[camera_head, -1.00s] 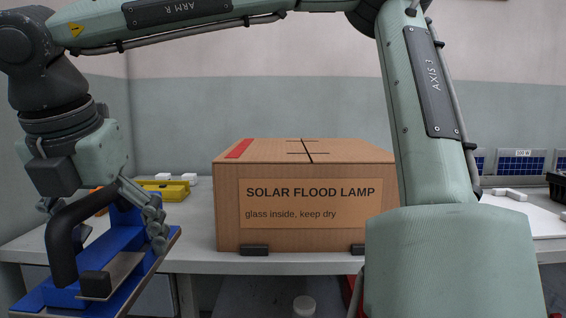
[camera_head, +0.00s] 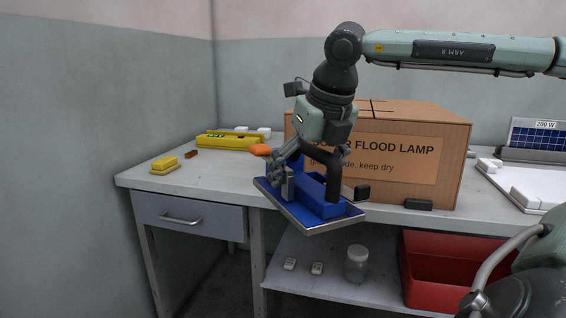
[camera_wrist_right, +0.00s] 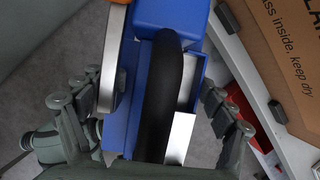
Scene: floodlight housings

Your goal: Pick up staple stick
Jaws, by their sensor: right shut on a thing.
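A small brown bar (camera_head: 191,154) lies on the table at the left, between a yellow block and a yellow tray; it may be the staple stick, but it is too small to tell. My right gripper (camera_head: 287,172) is shut on a blue tool (camera_head: 310,190) with a black curved handle and a flat metal-edged plate. It holds the tool near the table's front edge, before the carton. In the right wrist view the blue tool (camera_wrist_right: 120,118) lies between the fingers of my right gripper (camera_wrist_right: 150,105). My left gripper is not in view.
A solar flood lamp carton (camera_head: 450,165) stands right of centre. The yellow block (camera_head: 164,165), yellow tray (camera_head: 228,141) and an orange piece (camera_head: 260,150) are on the left. A red bin (camera_head: 445,265) and jar (camera_head: 356,264) are on the lower shelf. The front left tabletop is clear.

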